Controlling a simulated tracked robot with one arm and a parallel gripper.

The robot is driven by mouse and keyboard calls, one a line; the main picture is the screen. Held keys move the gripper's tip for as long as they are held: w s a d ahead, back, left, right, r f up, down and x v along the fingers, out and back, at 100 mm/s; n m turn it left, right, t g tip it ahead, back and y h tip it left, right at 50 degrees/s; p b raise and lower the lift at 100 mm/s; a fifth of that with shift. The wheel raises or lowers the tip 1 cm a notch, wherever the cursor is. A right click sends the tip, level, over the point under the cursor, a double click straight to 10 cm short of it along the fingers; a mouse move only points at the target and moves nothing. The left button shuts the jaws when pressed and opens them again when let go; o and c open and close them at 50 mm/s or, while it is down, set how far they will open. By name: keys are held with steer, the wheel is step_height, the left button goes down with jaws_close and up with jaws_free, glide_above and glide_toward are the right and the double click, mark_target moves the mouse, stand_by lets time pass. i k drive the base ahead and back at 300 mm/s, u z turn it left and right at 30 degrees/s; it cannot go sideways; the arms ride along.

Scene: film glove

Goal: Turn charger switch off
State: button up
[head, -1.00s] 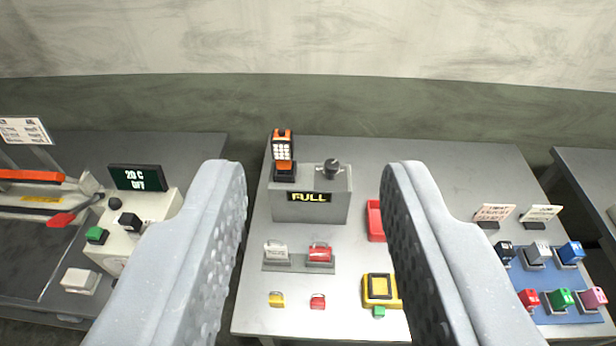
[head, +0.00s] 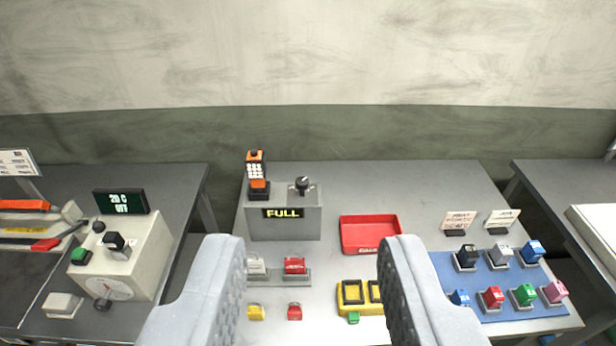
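The charger (head: 284,224) is a grey box on the middle table, with a lit display reading "FULL" on its front. A black knob switch (head: 301,185) stands on its top at the right. An orange and black handset (head: 257,174) with a keypad stands upright on its top at the left. My gripper (head: 317,245) is open and empty, its two grey fingers wide apart in the lower part of the head view. In the picture the fingertips lie below the charger, and the knob shows above and between them, apart from both.
A red tray (head: 371,248) lies right of the charger. Coloured blocks stand on a blue mat (head: 437,262) farther right. A yellow device (head: 352,308) and small red and yellow pieces lie in front. A beige machine (head: 138,250) stands on the left table. The middle table's back right is bare.

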mark_target(302, 183)
steer(key=i, duration=0.9)
steer(key=u, duration=0.05)
